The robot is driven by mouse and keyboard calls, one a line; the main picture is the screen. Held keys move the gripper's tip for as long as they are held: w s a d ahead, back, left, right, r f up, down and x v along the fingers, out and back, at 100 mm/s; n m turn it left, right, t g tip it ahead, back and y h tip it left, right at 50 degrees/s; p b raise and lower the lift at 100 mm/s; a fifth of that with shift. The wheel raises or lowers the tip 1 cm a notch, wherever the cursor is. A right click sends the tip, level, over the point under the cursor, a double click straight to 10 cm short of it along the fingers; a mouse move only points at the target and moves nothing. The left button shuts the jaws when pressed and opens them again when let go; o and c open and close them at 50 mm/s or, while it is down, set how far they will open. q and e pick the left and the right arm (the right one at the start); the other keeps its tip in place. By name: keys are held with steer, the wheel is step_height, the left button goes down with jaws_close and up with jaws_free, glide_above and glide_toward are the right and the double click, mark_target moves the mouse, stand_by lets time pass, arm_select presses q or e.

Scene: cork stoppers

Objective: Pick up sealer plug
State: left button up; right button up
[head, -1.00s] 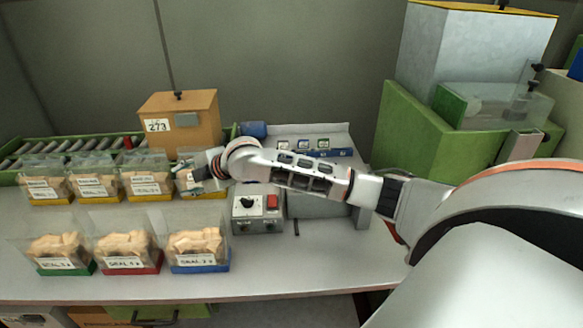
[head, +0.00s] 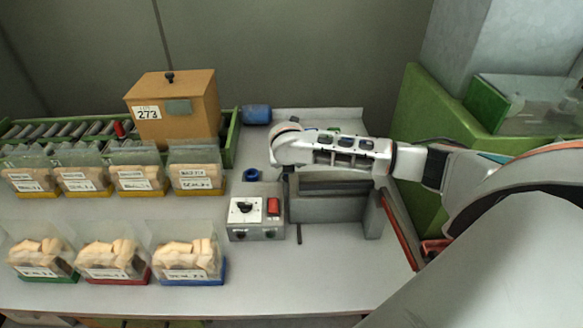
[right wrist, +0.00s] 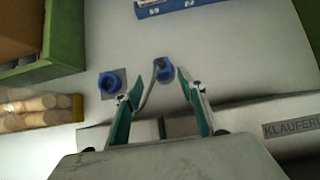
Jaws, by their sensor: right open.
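No part is labelled as the sealer plug. In the right wrist view, a small blue piece with a dark centre (right wrist: 163,73) lies between the fingertips of my right gripper (right wrist: 160,78). The fingers are apart and I see no grip on it; whether they touch it I cannot tell. A blue ring (right wrist: 109,83) on a grey square plate lies left of the fingers. In the head view, a blue ring (head: 252,175) sits behind the control box (head: 256,211). My right wrist hides the fingers there. My left gripper is not in view.
Cork bags (head: 196,178) stand in two rows at the left. A grey machine (head: 330,211) is under my right arm. The front of the table right of the bags is clear.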

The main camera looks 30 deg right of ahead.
steer(key=shift+d+r+x, duration=0.1)
steer(key=shift+d+x, duration=0.05)
steer(key=shift+x, duration=0.95)
steer(key=shift+d+r+x, duration=0.1)
steer(key=shift+x, duration=0.95)
steer(key=shift+d+r+x, duration=0.1)
steer(key=shift+d+x, duration=0.05)
steer(key=shift+x, duration=0.95)
steer(key=shift+w, duration=0.15)
jaws_close()
